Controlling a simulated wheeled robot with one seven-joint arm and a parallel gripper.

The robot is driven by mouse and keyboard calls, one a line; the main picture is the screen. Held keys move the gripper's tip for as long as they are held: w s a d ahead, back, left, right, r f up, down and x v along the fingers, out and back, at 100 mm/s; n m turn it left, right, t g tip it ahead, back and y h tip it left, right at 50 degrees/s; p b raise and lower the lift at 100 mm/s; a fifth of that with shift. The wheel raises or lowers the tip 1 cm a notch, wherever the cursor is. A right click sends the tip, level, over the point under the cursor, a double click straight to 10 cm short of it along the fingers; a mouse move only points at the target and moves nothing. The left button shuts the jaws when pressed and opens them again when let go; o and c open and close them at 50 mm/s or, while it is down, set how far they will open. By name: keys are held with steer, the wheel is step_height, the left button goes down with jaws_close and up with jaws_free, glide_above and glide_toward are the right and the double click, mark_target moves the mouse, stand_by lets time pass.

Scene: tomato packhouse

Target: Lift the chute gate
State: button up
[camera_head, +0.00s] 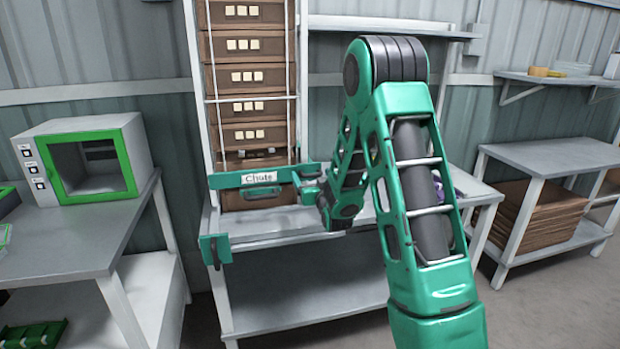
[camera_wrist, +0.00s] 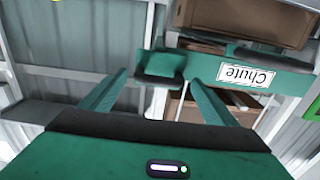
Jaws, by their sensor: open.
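The chute gate (camera_head: 226,180) is a green bar with a white "Chute" label, lying level across the front of the tall rack's lower part. A dark handle (camera_head: 262,191) sits below the label. The gate shows upside down at the upper right of the wrist view (camera_wrist: 207,66). My gripper (camera_wrist: 157,82) is open at the gate's right end, partly hidden by my arm in the head view. A green block with a dark edge (camera_wrist: 160,66) appears between its fingers in the wrist view. I cannot tell whether they touch it.
Brown crates (camera_head: 248,78) are stacked in the white rack above and behind the gate. A grey bench (camera_head: 270,225) stands below, with a green bracket (camera_head: 215,248) at its left front. A green-framed box (camera_head: 90,160) stands left; a shelf table (camera_head: 550,155) stands right.

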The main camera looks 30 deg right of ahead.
steer(key=v, duration=0.9)
steer(key=shift+a, duration=0.2)
steer(key=shift+s, duration=0.15)
stand_by(0.4)
steer(key=s+d+f+m+g+y, duration=0.1)
steer(key=s+d+f+g, duration=0.15)
steer(key=s+g, duration=1.05)
steer(key=s+a+r+g+y, duration=0.1)
steer(key=s+a, duration=0.1)
steer(key=s, duration=0.7)
steer(key=s+a+m+g+y, duration=0.1)
steer(key=s+a+g, duration=0.1)
steer(key=s, duration=0.7)
steer(key=s+a+r+m+g+y, duration=0.1)
steer(key=s+a+y, duration=0.1)
steer(key=s, duration=0.8)
steer(key=shift+a+r, duration=0.3)
steer(key=shift+a, duration=0.45)
steer(key=shift+s, duration=0.15)
